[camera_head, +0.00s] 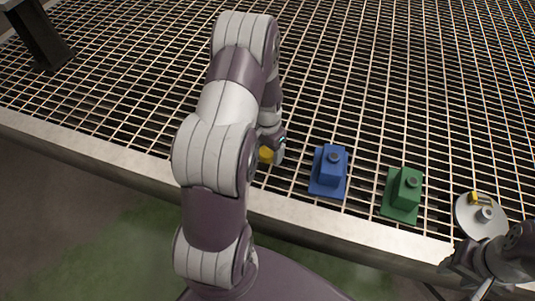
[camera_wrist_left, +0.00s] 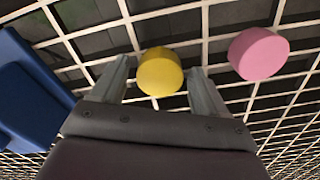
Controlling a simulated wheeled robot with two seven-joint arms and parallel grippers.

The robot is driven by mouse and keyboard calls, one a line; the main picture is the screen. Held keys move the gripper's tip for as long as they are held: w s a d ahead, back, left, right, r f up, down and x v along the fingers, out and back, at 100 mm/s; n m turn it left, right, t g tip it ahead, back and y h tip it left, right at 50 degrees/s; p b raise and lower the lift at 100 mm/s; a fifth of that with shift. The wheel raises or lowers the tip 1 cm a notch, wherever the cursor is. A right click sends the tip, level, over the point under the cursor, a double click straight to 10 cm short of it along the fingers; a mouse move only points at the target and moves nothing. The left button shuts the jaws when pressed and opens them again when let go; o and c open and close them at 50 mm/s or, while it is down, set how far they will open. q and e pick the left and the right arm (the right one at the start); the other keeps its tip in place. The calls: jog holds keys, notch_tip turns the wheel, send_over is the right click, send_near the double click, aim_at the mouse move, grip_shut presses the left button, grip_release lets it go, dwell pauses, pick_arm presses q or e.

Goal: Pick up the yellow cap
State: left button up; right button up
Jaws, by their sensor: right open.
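The yellow cap (camera_wrist_left: 160,72) is a short round disc over the metal grating. In the left wrist view it lies between the two finger ends of my left gripper (camera_wrist_left: 160,70), with a gap on each side. The gripper is open, and its fingers look clear of the cap. In the head view, a yellow patch of the cap (camera_head: 265,155) shows beside my left gripper (camera_head: 274,148), and my left arm hides much of that area. My right gripper (camera_head: 476,262) is open at the lower right, by the grating's front edge.
A pink cap (camera_wrist_left: 258,54) lies right of the yellow one; my arm hides it in the head view. A blue block (camera_head: 329,172) and a green block (camera_head: 403,193) stand to the right.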

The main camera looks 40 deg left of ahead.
aim_at(267, 151)
pick_arm(q)
jog(key=c, duration=0.8)
notch_tip(267, 151, up, 5)
jog(key=p, duration=0.3)
jog(key=shift+p, duration=0.3)
jog(key=w+d+r+p, duration=0.4)
jog(key=w+d+r, duration=0.2)
jog(key=w+d, duration=0.2)
jog(key=shift+w, duration=0.25)
